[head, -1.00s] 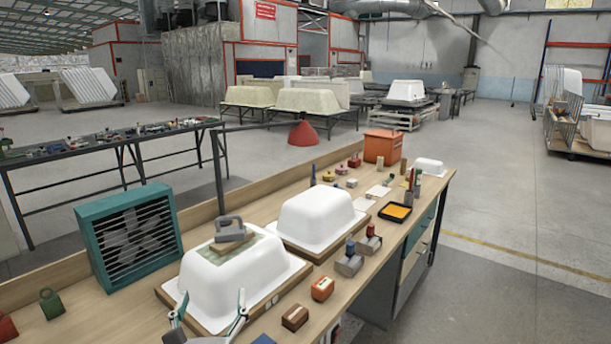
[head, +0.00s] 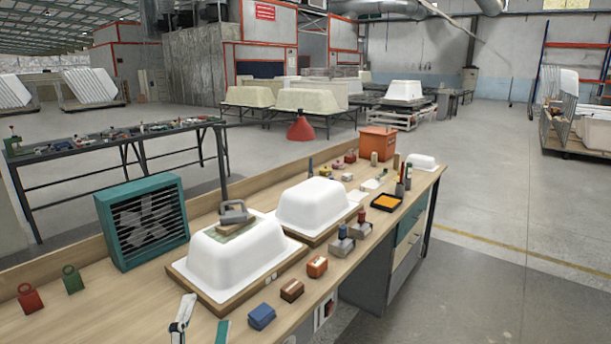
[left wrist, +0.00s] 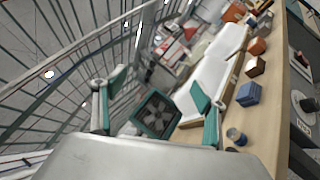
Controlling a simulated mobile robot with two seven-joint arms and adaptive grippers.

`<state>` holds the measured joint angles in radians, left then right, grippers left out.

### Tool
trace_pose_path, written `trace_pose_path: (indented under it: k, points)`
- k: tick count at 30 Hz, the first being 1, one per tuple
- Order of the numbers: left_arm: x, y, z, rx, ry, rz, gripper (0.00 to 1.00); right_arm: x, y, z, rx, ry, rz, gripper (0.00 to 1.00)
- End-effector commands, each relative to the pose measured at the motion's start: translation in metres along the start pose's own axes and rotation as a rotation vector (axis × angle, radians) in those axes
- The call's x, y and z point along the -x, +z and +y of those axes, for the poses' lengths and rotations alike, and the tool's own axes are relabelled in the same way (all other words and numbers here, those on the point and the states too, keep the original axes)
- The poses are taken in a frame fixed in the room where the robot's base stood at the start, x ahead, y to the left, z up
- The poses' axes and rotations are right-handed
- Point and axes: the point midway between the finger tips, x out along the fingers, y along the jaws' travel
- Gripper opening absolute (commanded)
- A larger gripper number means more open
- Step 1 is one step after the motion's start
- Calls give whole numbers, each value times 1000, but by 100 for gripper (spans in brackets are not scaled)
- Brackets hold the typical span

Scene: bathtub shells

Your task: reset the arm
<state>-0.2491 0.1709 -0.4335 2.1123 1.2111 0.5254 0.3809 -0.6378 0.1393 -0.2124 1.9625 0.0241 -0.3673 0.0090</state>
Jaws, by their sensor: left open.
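My left gripper (head: 205,313) is at the bottom edge of the head view, over the near part of the workbench (head: 120,308). Its fingers are apart and nothing is between them; most of it is cut off. In the left wrist view the open gripper (left wrist: 160,90) shows both teal-padded fingers spread, with the bench and fan beyond. The near white tub shell (head: 237,255) sits on a wooden base to the right of the gripper, with a grey-handled sanding block (head: 234,215) on top. My right gripper is not in view.
A teal fan (head: 145,222) stands left of the near shell. Red (head: 30,298) and green (head: 73,279) weights stand at the left. Blue (head: 262,316), brown (head: 291,290) and orange (head: 317,266) blocks line the front edge. A second white shell (head: 313,205) stands farther back.

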Motion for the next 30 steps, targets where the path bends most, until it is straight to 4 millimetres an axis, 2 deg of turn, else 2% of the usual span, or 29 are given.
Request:
trace_pose_path:
  k: [1,5,8,9,12,15,18,21,24,30]
  points:
    - [13,2,-16,-162,-31,-45,72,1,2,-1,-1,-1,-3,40]
    - [51,8,-67,-619,-130,-201,72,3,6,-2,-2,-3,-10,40]
    - [90,0,-117,-963,-238,-339,72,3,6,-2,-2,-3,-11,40]
    - [108,-7,-138,-1094,-287,-397,72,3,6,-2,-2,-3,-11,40]
    - [153,-31,-182,-1381,-407,-543,72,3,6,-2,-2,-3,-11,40]
    - [196,-60,-214,-1609,-517,-678,72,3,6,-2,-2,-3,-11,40]
    - [230,-85,-232,-1772,-603,-788,72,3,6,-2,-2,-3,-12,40]
    - [252,-104,-241,-1874,-660,-863,72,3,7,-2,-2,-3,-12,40]
    - [262,-113,-245,-1923,-688,-900,72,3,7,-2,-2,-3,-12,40]
    - [265,-115,-246,-1934,-694,-909,72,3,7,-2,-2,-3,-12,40]
